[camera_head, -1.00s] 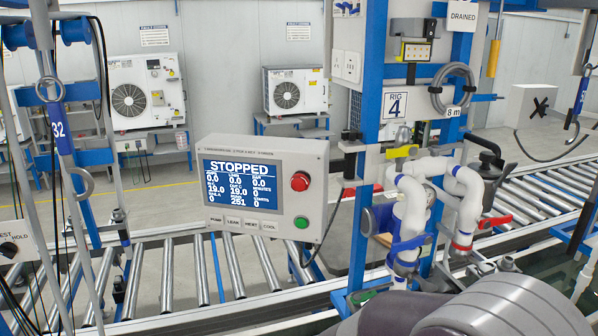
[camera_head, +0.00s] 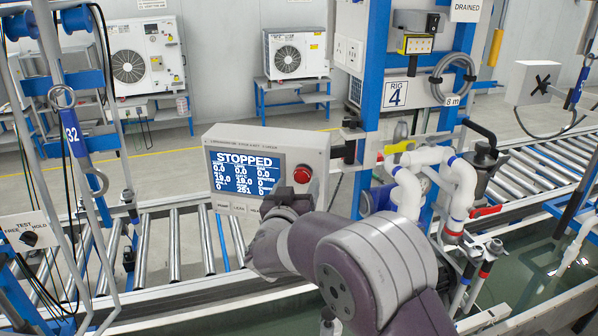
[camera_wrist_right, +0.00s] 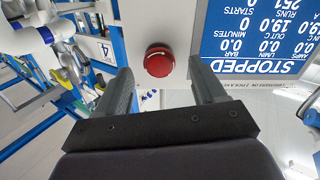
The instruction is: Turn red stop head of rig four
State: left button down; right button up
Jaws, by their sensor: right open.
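The red stop head (camera_head: 303,174) is a round knob on the right of the grey control box (camera_head: 318,150) beside the rig labelled 4 (camera_head: 395,95). The box's screen (camera_head: 240,172) reads STOPPED. My right gripper (camera_head: 290,195) is just below the red head in the head view, its arm covering the box's lower right. In the right wrist view the red stop head (camera_wrist_right: 159,61) shows between and beyond the tips of my open right gripper (camera_wrist_right: 162,80), with nothing between the fingers. The box appears upside down there. My left gripper is not in view.
White pipes (camera_head: 430,175) with blue and red bands stand right of the box. A roller conveyor (camera_head: 180,250) runs behind and below it. A blue frame with hanging rings (camera_head: 70,125) stands at left.

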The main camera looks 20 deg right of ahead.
jog(key=shift+p+x, duration=0.3)
jog(key=shift+x, duration=0.9)
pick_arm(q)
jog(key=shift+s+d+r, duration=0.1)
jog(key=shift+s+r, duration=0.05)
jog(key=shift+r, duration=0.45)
pick_arm(e)
jog(key=shift+s+d, duration=0.1)
